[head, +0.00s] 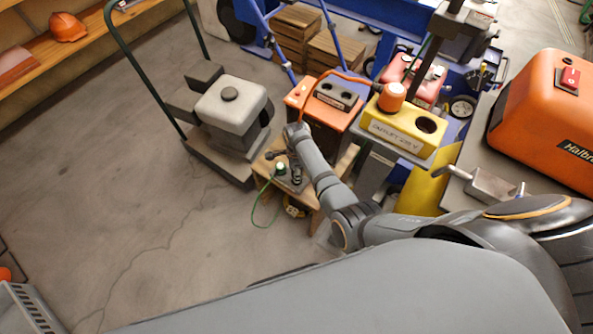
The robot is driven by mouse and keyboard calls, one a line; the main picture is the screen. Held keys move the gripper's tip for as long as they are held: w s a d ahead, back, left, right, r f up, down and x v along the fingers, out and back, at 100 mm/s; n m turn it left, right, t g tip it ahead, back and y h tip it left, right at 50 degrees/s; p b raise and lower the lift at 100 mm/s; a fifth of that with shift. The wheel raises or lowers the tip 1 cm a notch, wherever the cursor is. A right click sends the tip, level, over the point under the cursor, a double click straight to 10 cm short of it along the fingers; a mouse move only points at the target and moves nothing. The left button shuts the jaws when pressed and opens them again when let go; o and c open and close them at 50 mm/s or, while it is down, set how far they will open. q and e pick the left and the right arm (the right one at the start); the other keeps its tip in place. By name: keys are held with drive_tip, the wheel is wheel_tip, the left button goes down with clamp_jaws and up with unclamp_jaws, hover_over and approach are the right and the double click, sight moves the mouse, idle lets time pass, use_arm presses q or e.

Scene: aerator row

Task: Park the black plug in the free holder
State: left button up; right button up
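My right arm comes in from the right and reaches over a small wooden stand. Its gripper (289,160) is small and dark there, and I cannot make out whether its fingers are open or shut. A dark upright piece (296,174) on the stand may be the black plug, but it is too small to be sure. A grey block with two dark round openings (338,95) sits on the orange box. The yellow outlet box (398,133) holds an orange plug (391,97) and has one empty dark hole (427,125). My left gripper is not in view.
A green-topped piece (281,168) with a thin green cable is on the wooden stand (262,163). An orange cable (335,74) arches above the orange box (299,93). A grey trolley load (232,104) stands left. An orange machine (549,120) stands right. Floor at left is clear.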

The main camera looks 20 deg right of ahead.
drive_tip(key=shift+f+b, duration=1.6)
drive_tip(key=shift+f, duration=0.65)
drive_tip(key=o, duration=1.3)
drive_tip(key=shift+c, duration=0.2)
wheel_tip(320, 180, up, 12)
drive_tip(key=shift+r, duration=0.1)
